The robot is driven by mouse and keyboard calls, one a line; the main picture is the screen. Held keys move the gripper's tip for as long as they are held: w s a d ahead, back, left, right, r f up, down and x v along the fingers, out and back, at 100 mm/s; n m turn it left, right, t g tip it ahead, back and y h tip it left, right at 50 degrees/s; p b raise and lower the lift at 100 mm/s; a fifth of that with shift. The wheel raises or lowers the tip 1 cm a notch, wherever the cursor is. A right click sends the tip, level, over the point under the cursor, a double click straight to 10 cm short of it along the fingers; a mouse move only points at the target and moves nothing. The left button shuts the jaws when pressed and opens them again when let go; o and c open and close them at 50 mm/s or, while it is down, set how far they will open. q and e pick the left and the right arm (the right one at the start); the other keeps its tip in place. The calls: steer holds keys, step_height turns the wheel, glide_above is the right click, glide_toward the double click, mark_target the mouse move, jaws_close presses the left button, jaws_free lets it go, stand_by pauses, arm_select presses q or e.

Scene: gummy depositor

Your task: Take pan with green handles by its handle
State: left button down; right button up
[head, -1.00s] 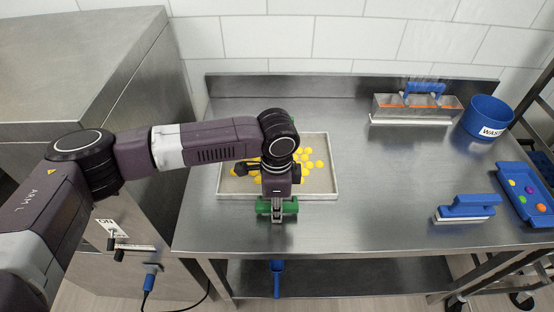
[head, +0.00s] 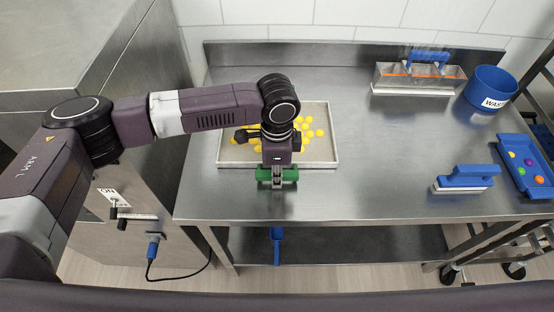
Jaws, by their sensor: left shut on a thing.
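The pan (head: 322,154) is a shallow rectangular metal tray with yellow gummies (head: 314,133) in it. It lies on the steel table at the left of the middle. Its green handle (head: 262,174) is on the near side. My left gripper (head: 277,183) comes down over this near handle and is shut on it. My left wrist and forearm cover part of the pan and its far left side. A far handle cannot be seen. My right gripper is out of view.
A metal depositor with a blue handle (head: 428,62) stands at the back right, beside a blue waste bin (head: 490,88). A blue-handled scraper (head: 467,178) and a blue tray with coloured gummies (head: 519,153) lie at the right. The table (head: 385,140) middle is clear. A steel cabinet stands left.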

arm_select(q)
step_height(320, 180, up, 20)
steer(key=b, duration=0.3)
steer(key=c, duration=2.4)
jaws_free()
jaws_close()
steer(key=shift+f, duration=0.1)
jaws_free()
jaws_close()
